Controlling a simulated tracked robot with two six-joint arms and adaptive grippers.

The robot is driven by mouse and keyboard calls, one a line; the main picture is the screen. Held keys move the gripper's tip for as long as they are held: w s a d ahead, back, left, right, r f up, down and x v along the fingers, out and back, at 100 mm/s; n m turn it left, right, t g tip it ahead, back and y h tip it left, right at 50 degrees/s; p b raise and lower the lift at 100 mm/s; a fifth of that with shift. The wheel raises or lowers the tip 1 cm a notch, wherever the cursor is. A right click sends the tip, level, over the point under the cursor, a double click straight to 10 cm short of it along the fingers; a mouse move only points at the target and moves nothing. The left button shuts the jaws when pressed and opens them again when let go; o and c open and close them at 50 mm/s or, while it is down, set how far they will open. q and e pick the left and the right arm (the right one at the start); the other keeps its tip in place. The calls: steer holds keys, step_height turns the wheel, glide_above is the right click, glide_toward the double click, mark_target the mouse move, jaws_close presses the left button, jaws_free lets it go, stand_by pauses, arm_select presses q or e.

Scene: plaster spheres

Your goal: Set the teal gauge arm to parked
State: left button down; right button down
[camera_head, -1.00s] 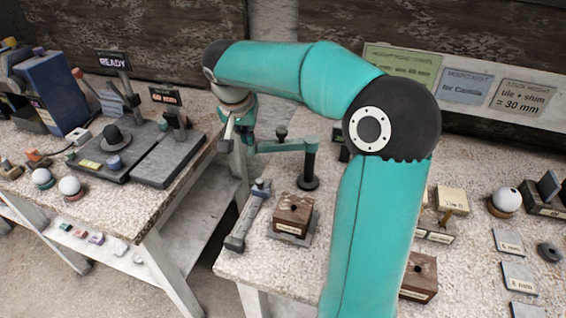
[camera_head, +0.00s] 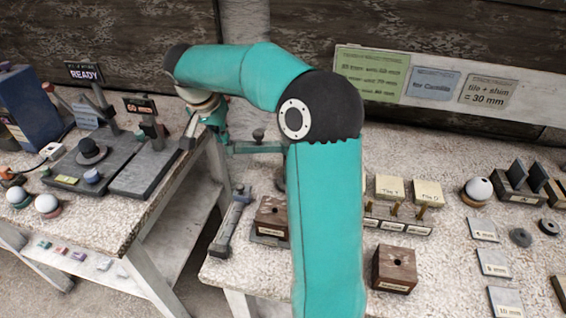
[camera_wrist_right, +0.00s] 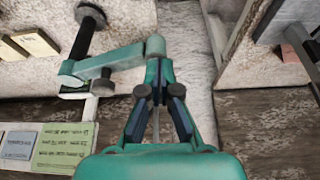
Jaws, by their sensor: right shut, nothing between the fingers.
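The teal gauge arm (camera_head: 258,148) reaches left from a dark post on the right table; my right arm hides most of the post in the head view. In the right wrist view the gauge arm (camera_wrist_right: 112,60) crosses from the dark post to a rounded end. My right gripper (camera_wrist_right: 157,78) is shut and empty, its tips close beside that end; I cannot tell whether they touch. In the head view the right gripper (camera_head: 216,122) is at the table's back left corner, partly hidden by its wrist. My left gripper is out of view. No parked mark is readable.
A grey tool (camera_head: 231,222) and a wooden block (camera_head: 271,216) stand in front of the gauge. A second block (camera_head: 394,268), a sphere (camera_head: 478,189) and labelled tiles are to the right. A gap separates this table from the left table, which holds a READY sign (camera_head: 85,73).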

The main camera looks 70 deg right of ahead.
steer(key=shift+d+r, duration=0.15)
steer(key=shift+d, duration=0.05)
steer(key=a+r+b, duration=0.1)
steer(key=a+r, duration=0.7)
steer(key=r, duration=0.1)
steer(key=shift+s, duration=0.2)
stand_by(0.4)
